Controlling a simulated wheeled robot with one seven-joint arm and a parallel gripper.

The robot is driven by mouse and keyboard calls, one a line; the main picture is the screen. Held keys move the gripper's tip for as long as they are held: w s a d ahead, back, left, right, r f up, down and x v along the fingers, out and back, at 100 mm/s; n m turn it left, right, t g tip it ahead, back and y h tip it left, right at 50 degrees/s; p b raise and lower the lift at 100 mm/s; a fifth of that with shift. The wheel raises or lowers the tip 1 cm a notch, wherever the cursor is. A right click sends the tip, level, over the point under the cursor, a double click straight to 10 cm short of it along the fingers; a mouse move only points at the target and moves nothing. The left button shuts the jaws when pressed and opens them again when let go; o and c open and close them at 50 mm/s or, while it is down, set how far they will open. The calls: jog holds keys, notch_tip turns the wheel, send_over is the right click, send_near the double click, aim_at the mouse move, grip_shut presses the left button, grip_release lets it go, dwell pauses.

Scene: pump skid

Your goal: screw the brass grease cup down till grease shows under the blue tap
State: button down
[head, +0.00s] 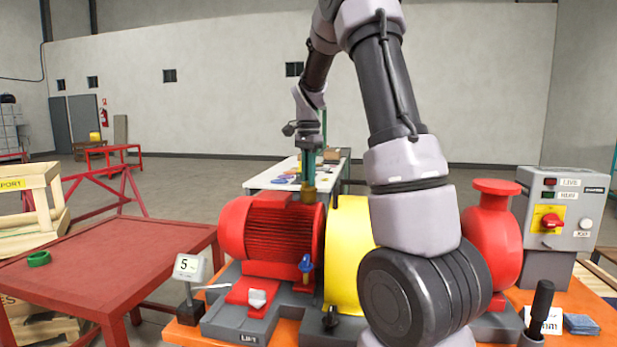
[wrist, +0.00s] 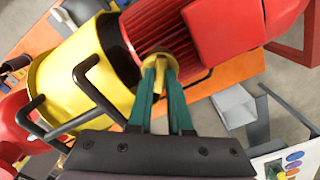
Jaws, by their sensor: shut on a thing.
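The brass grease cup (wrist: 158,60) sits on top of the red motor (head: 272,232), by its finned side. My gripper (wrist: 159,68) points down at it with its two green fingers shut on the cup. In the head view my gripper (head: 308,182) is above the motor's right end, with the brass cup (head: 308,194) just under the fingertips. The blue tap (head: 306,264) is low on the front of the motor, near the yellow guard. I cannot make out any grease under it at this size.
A yellow coupling guard (head: 345,250) and a red pump (head: 492,235) stand right of the motor. A grey control box (head: 562,212) is at the far right. A red table (head: 100,262) with a green ring (head: 38,258) is at left. My arm hides part of the skid.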

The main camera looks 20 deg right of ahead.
jog(key=c, duration=0.8)
grip_release()
jog(key=shift+c, duration=0.2)
jog(key=shift+r, duration=0.15)
notch_tip(320, 180, up, 11)
jog(key=shift+f, duration=0.2)
